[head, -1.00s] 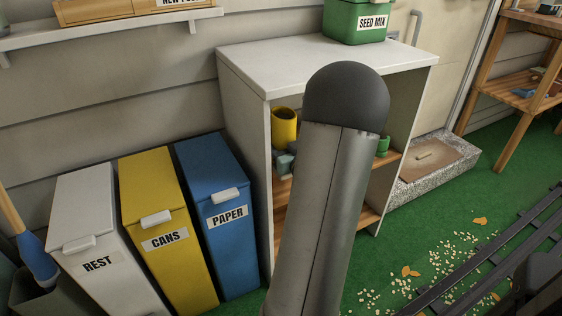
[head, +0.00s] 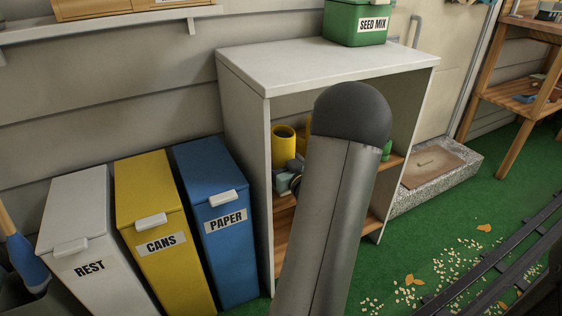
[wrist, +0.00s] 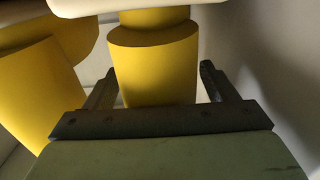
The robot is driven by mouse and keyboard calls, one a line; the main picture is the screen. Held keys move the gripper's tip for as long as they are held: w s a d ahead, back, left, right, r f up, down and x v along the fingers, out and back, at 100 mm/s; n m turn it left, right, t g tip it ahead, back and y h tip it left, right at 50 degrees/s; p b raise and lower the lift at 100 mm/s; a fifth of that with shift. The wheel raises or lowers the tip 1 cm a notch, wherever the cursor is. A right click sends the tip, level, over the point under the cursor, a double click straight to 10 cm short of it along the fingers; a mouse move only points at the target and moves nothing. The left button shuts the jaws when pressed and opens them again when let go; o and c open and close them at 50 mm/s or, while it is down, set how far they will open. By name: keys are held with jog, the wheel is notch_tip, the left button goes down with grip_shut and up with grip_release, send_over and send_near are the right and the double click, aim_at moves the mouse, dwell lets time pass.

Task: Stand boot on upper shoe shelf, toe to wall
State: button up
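A yellow boot (head: 283,147) is inside the white shoe cabinet (head: 330,65), over its upper shelf, with its shaft opening facing up. Pale soles show at the top of the wrist view. My arm hides the boots' lower parts in the head view, so I cannot tell whether the held boot touches the shelf.
The cabinet's left side panel (head: 247,165) is close to my gripper. A green seed mix tin (head: 358,22) stands on top. Grey, yellow and blue bins (head: 215,215) stand to the left. A green item (head: 386,150) shows on the upper shelf's right.

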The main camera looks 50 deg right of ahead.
jog(key=shift+r, duration=0.2)
jog(key=p+v, duration=0.3)
jog(key=v, duration=0.9)
